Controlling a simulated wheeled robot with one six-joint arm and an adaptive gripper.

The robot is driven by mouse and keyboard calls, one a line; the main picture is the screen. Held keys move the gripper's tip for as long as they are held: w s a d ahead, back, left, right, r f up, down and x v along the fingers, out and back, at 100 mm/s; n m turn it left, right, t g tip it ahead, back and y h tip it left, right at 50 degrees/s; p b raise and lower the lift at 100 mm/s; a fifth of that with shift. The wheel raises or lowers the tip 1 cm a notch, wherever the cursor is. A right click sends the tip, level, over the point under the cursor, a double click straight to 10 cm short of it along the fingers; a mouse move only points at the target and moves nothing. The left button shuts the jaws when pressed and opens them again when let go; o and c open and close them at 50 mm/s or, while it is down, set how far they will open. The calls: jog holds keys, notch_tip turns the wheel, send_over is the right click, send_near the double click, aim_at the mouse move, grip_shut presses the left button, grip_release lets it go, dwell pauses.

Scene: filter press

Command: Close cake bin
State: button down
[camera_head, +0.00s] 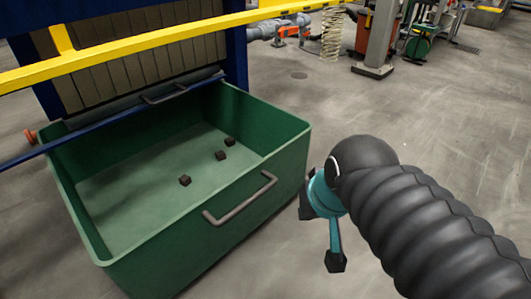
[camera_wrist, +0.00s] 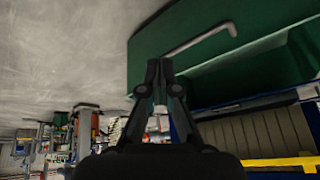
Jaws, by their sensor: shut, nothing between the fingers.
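The cake bin (camera_head: 292,155) is a green open box, pulled out from under the filter press. Several small dark lumps (camera_head: 221,155) lie on its floor. A grey bar handle (camera_head: 240,200) is on its front wall. The bin (camera_wrist: 270,55) and its handle (camera_wrist: 200,38) also show, upside down, in the wrist view. My gripper (camera_head: 320,238) is to the right of the bin's front wall in the head view, apart from the handle. In the wrist view my gripper (camera_wrist: 160,68) has its fingers together and empty, with the handle beyond the tips.
The press plates (camera_head: 140,70) stand behind the bin in a blue frame (camera_head: 237,60). A yellow rail (camera_head: 180,33) crosses above the bin. A grey post (camera_head: 380,40) stands at the back right. The concrete floor (camera_head: 440,120) to the right is clear.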

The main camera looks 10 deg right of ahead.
jog(key=w+m+g+y+p, duration=0.1)
jog(key=w+m+y+p, duration=0.15)
jog(key=w+m, duration=0.6)
jog(key=m+t+y, duration=0.3)
jog(key=m, duration=1.7)
send_near(280, 153)
notch_tip(280, 153, down, 4)
jog(key=w+a, duration=0.2)
jog(key=shift+w+a+f+n+h, duration=0.2)
jog(key=shift+w+n+h, duration=0.05)
jog(key=shift+w, duration=0.05)
jog(key=shift+w+a, duration=0.25)
jog(key=shift+w, duration=0.2)
